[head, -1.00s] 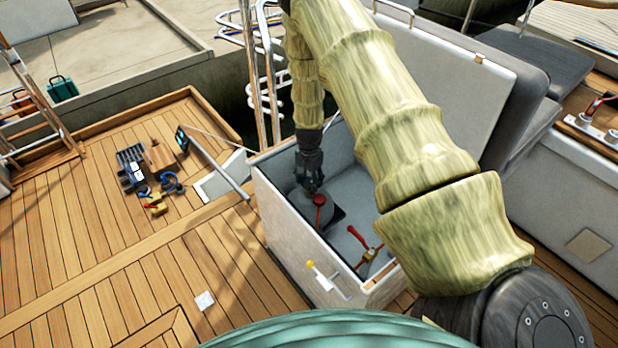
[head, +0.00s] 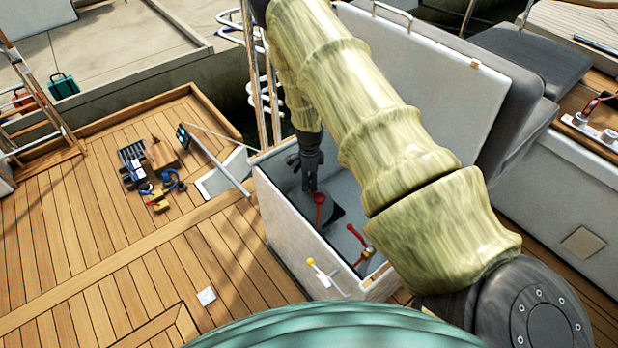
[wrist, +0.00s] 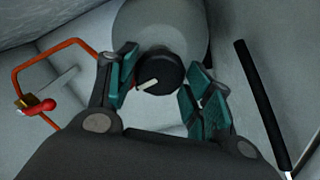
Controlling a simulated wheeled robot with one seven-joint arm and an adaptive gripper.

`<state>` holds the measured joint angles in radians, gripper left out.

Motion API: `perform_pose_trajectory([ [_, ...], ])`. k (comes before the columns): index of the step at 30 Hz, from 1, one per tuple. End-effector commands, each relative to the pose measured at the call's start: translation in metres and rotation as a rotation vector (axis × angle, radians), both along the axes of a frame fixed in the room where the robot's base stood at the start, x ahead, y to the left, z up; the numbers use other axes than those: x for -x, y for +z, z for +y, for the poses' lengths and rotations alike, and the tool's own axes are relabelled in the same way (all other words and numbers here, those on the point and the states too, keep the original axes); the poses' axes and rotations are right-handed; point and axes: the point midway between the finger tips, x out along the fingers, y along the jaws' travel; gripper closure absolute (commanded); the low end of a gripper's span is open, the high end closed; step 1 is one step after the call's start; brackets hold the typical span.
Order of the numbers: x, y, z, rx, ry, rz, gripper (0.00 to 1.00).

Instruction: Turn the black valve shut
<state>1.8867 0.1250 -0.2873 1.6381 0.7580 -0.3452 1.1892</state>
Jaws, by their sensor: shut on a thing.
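The black valve (wrist: 158,72) is a round dark knob with a white pointer mark, on a grey rounded body (wrist: 185,22) in the wrist view. My gripper (wrist: 161,70) has its teal-padded fingers on either side of the knob and is shut on it. In the head view my gripper (head: 309,186) points down inside the open white locker (head: 285,225). The knob is hidden there by the gripper and arm.
A red round-headed handle (head: 318,199) and a red lever (head: 357,236) are close by in the locker. A black rod (wrist: 262,100) stands right of the fingers in the wrist view. Locker walls surround the gripper; the raised lid (head: 430,60) is behind my arm.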

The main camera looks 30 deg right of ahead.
Motion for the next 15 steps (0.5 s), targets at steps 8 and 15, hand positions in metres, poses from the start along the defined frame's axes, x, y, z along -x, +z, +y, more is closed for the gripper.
perform_pose_trajectory([
  [8, -0.0015, 0.0016, -0.0015, 0.003, -0.125, -0.003, 0.73],
  [15, -0.0014, 0.0012, -0.0017, 0.003, -0.164, -0.003, 0.73],
])
